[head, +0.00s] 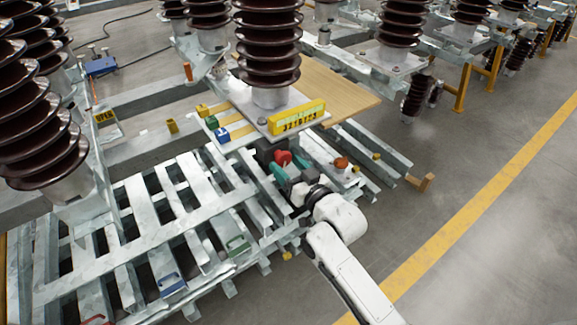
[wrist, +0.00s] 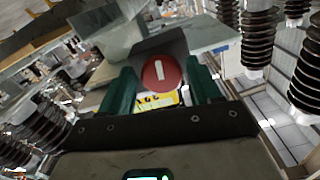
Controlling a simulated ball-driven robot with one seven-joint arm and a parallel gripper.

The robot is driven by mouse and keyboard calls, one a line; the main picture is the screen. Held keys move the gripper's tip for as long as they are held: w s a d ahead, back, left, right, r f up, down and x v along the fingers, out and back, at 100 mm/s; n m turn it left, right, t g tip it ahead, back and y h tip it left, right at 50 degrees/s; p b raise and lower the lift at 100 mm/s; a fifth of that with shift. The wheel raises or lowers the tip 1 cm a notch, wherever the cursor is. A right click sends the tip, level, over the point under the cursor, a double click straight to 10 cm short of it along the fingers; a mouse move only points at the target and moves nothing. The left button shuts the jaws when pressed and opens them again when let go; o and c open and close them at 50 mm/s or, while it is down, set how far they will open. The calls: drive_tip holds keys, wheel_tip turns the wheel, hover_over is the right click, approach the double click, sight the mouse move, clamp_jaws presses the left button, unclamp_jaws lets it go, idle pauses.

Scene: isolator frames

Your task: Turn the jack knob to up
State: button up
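The jack knob (head: 283,157) is a round red knob on the steel frame, just below the yellow sign. In the wrist view the red knob (wrist: 160,74) faces me, with a short white bar mark that stands nearly upright in the picture. It sits on a dark grey housing (wrist: 150,47). My gripper (head: 289,167) is close in front of the knob. In the wrist view its green fingers (wrist: 162,82) stand wide apart, one on each side of the knob, with gaps showing. Nothing is held. I cannot tell how deep the knob lies between the fingertips.
A yellow sign (head: 297,117) stands on the steel plate above the knob. An orange-red knob (head: 341,163) is to the right. Brown ribbed insulators (head: 268,45) rise behind and at left. Slatted steel frames (head: 150,230) fill the left. Floor right of my arm is clear.

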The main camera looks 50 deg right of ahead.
drive_tip(key=shift+o, duration=0.9)
drive_tip(key=shift+r, duration=0.1)
drive_tip(key=v, duration=1)
drive_tip(key=shift+s, duration=0.4)
drive_tip(key=shift+a, duration=0.15)
